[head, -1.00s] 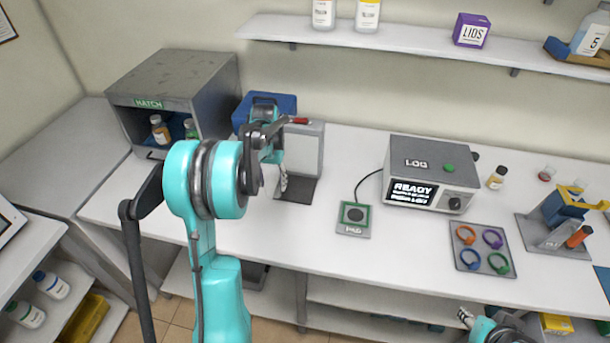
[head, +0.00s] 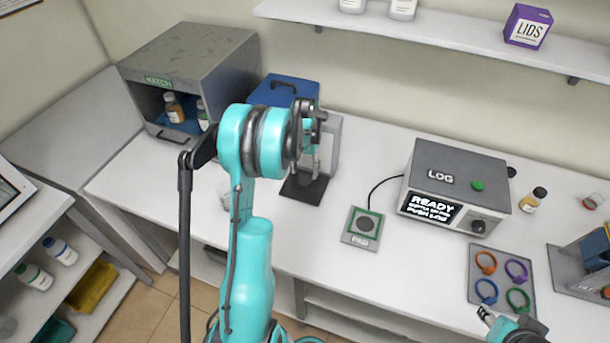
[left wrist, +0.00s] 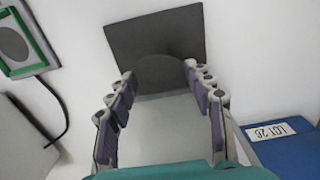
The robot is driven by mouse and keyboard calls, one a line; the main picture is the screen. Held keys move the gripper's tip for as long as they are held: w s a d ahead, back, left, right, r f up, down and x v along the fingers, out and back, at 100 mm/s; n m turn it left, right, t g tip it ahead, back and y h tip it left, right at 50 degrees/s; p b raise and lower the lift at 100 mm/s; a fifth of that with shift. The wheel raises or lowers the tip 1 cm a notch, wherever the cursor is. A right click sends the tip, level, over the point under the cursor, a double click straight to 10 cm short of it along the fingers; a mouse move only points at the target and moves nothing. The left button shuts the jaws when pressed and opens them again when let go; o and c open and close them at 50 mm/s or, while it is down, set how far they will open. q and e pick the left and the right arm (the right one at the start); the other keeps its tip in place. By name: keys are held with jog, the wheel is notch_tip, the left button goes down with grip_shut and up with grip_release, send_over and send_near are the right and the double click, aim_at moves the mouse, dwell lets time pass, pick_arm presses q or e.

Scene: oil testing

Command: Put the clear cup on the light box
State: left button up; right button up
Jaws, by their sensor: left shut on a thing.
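The light box (head: 331,147) is a pale upright box with a dark base plate (head: 292,190) in front, beside the blue case. My left gripper (head: 314,160) is in front of it and above the plate. In the left wrist view, its fingers are apart around a barely visible clear cup (left wrist: 160,72), which shows as a faint round outline over the dark plate. The cup's height above the plate cannot be told. My right gripper (head: 486,315) is at the lower right, near the ring tray; its jaws are too small to read.
A blue case (head: 287,88) stands close to the light box. The hatch cabinet (head: 190,58) is at the left. A small pale vessel (head: 225,197) is left of my arm. The pad (head: 362,228), log device (head: 455,185) and ring tray (head: 480,258) are at the right.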

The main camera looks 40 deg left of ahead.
pick_arm(q)
notch_tip(320, 180, down, 3)
jog(key=shift+r, duration=0.2)
jog(key=shift+f, duration=0.1)
jog(key=shift+f+b, duration=0.1)
jog(key=shift+b, duration=0.2)
jog(key=o, duration=1.2)
jog(key=shift+c, duration=0.2)
